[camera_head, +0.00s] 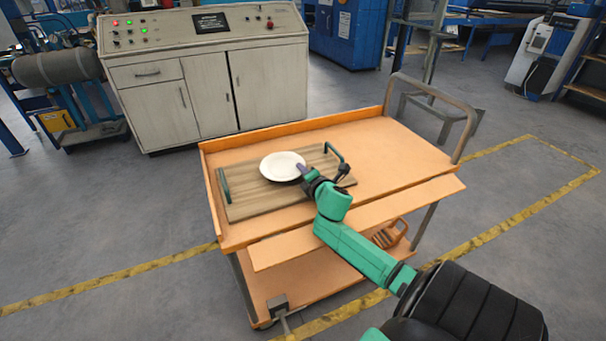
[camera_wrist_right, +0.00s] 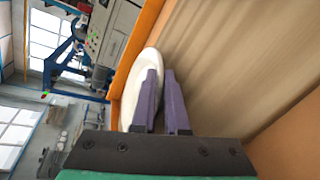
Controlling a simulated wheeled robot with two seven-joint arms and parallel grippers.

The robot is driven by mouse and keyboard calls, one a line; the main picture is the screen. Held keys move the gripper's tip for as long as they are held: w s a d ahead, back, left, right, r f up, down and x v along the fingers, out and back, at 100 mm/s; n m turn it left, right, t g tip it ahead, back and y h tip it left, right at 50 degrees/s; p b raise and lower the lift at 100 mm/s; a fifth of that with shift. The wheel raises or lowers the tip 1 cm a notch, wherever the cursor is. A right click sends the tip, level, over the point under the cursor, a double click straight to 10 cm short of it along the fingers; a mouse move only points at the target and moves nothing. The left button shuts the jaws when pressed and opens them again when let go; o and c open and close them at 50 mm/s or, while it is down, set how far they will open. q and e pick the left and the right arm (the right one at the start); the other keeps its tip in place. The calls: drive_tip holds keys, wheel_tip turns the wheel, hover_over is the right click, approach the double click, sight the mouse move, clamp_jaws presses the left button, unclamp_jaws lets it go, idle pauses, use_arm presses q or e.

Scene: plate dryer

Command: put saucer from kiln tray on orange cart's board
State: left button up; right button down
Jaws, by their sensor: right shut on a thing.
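The white saucer (camera_head: 281,165) is over the wooden board (camera_head: 262,203) with green handles, which lies on the orange cart (camera_head: 385,150). My right gripper (camera_head: 303,169) is shut on the saucer's near right rim. In the right wrist view the purple fingers (camera_wrist_right: 160,75) pinch the edge of the saucer (camera_wrist_right: 136,86), and the board (camera_wrist_right: 225,70) fills the area to its right. The saucer looks about level and close to the board; I cannot tell if it touches. My left gripper is out of view. No kiln tray is recognisable.
The cart has a raised orange rim and a grey push handle (camera_head: 440,95) at its right. Its top right of the board is bare. A grey control cabinet (camera_head: 205,75) stands behind it. Yellow lines mark the open floor around.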

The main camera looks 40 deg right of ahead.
drive_tip(key=shift+r, duration=0.1)
drive_tip(key=c, duration=1.4)
unclamp_jaws()
drive_tip(key=shift+o, duration=1)
drive_tip(key=shift+s, duration=0.1)
drive_tip(key=p+v, duration=0.1)
drive_tip(key=v, duration=1.1)
